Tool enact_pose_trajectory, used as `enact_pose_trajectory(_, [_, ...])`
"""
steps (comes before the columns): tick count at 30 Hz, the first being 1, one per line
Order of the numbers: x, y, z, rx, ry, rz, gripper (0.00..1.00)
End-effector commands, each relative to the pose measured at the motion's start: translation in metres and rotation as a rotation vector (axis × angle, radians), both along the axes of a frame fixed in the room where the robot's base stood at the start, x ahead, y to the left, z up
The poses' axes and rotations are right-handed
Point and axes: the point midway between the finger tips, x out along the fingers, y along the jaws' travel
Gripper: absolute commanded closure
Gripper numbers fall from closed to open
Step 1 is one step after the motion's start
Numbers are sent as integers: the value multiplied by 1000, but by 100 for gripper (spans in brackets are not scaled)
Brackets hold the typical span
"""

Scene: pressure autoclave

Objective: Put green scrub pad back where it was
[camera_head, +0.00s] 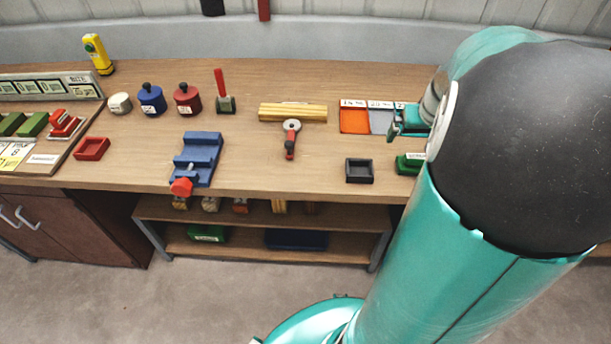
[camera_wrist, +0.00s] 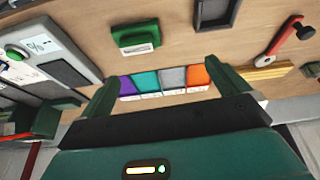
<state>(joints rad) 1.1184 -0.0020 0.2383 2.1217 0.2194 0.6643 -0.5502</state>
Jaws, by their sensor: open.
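A green block with a raised handle and a white label (camera_head: 408,163) sits near the front edge of the bench, partly hidden by my arm. In the wrist view the whole green block (camera_wrist: 135,38) shows flat on the wood; its label is too small to read, and I cannot tell for sure that it is the scrub pad. My gripper (camera_head: 402,122) is open beside the labelled row of coloured squares. In the wrist view the gripper (camera_wrist: 150,80) has its fingers wide apart with nothing held between them. The green block is apart from the fingers.
The coloured row has orange (camera_head: 354,118), grey, teal and purple (camera_wrist: 127,84) squares. A small dark tray (camera_head: 359,170) is empty. A red-handled valve (camera_head: 291,138), yellow bars (camera_head: 293,112) and a blue vise (camera_head: 197,158) stand leftward. A grey panel (camera_wrist: 57,62) has a green button.

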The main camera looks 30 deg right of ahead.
Motion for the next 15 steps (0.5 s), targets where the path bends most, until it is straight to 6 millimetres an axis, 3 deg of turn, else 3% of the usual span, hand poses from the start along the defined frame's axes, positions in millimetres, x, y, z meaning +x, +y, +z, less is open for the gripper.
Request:
enact_pose_trajectory(1, [10,26,10,-11,1,39,0])
enact_pose_trajectory(6, [27,111,37,-35,1,140,0])
enact_pose_trajectory(10, [25,171,53,-46,-9,210,0])
enact_pose_trajectory(15, [9,243,68,-51,-34,304,0])
